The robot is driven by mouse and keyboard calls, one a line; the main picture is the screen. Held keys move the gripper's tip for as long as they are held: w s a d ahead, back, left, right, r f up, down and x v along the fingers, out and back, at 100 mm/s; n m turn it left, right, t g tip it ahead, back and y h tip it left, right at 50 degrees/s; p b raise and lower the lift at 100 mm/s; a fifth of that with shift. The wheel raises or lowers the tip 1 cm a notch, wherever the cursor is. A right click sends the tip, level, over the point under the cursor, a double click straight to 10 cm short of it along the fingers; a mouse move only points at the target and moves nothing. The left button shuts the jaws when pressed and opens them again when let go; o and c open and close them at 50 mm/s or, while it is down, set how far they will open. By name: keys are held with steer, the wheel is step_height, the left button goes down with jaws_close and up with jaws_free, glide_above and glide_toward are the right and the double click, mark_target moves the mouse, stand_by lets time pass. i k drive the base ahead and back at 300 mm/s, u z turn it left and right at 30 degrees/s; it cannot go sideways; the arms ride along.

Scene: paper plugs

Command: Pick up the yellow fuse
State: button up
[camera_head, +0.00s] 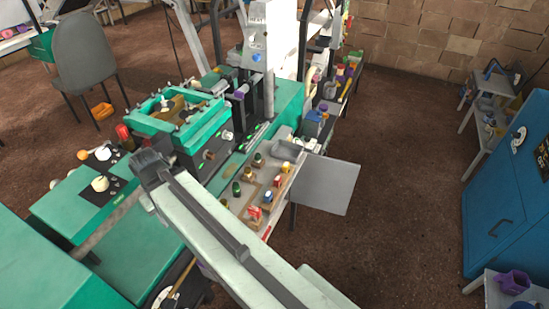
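A small yellow piece (286,168), probably the yellow fuse, stands upright near the right edge of the grey work surface (232,208). It is small, and I cannot make out its exact shape. A yellow and red piece (277,181) is just in front of it, then a blue and white one (268,196) and a red one (254,213), in a row. My arm crosses the foreground to the left of this row. My gripper cannot be made out, and nothing seems to be touching the pieces.
Dark green and brownish pieces (237,188) stand left of the row. A grey tray (283,150) lies behind and a flat grey panel (325,184) juts out right. The green machine frame (178,117) rises at left. Open brown floor (405,170) lies right, before a blue cabinet (510,195).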

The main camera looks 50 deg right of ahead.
mark_target(286, 166)
steer(key=z, duration=1.15)
steer(key=k, duration=0.7)
steer(key=z, duration=0.25)
steer(key=i, duration=1)
steer(key=u, duration=1.35)
steer(key=k, duration=0.85)
steer(key=u, duration=0.2)
